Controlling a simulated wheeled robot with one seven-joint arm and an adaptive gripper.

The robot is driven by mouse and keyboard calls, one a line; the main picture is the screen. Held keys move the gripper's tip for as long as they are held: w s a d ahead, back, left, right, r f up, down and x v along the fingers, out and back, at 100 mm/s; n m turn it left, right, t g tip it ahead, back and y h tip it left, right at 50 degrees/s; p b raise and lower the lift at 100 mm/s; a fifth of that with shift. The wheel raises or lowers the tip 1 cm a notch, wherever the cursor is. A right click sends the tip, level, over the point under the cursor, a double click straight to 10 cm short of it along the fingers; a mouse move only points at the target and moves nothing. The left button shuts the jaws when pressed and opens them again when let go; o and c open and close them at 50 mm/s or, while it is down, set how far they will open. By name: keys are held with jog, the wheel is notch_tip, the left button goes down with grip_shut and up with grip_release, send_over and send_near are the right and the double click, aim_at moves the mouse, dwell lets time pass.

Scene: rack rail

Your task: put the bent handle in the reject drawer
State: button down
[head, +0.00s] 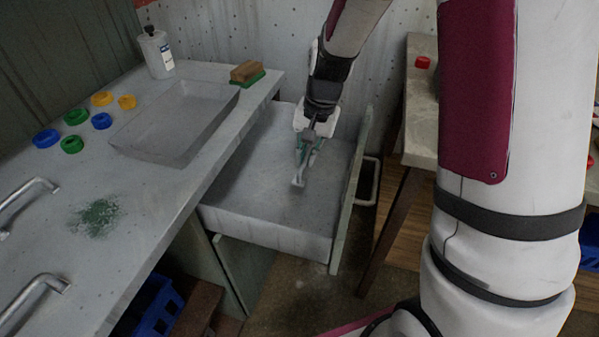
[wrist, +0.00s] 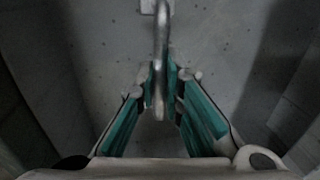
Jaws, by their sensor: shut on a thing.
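My gripper (head: 307,150) is over the open drawer (head: 262,222), inside the outline of its walls. It is shut on a metal handle (head: 298,182), which points down toward the drawer floor. In the wrist view the handle (wrist: 161,45) runs up from between the green finger pads (wrist: 160,88), with a flat mounting foot at its far end. I cannot tell whether the handle touches the drawer floor. The drawer looks otherwise empty. Whether the held handle is bent is not clear.
Two metal handles (head: 28,190) (head: 36,290) lie on the bench at the left. A shallow tray (head: 222,112), several coloured rings (head: 76,117), a bottle (head: 156,52) and a brush (head: 247,72) are also there. Another bench (head: 421,125) stands right of the drawer.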

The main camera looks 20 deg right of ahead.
jog(key=shift+f+b, duration=0.55)
jog(key=shift+f, duration=1.85)
jog(key=shift+f, duration=0.2)
jog(key=c, duration=1.7)
grip_release()
jog(key=shift+r, duration=0.1)
notch_tip(320, 180, up, 12)
jog(key=s+d+p, duration=0.1)
jog(key=p, duration=0.2)
jog(key=shift+d, duration=0.3)
jog(key=s+a+r+n, duration=0.1)
jog(key=s+r+n, duration=0.1)
jog(key=s+r, duration=0.65)
jog(key=s+a+r+n, duration=0.1)
jog(key=s+r+n, duration=0.25)
jog(key=s, duration=0.95)
jog(key=s+n+h, duration=0.1)
jog(key=s, duration=0.9)
jog(key=shift+d, duration=0.2)
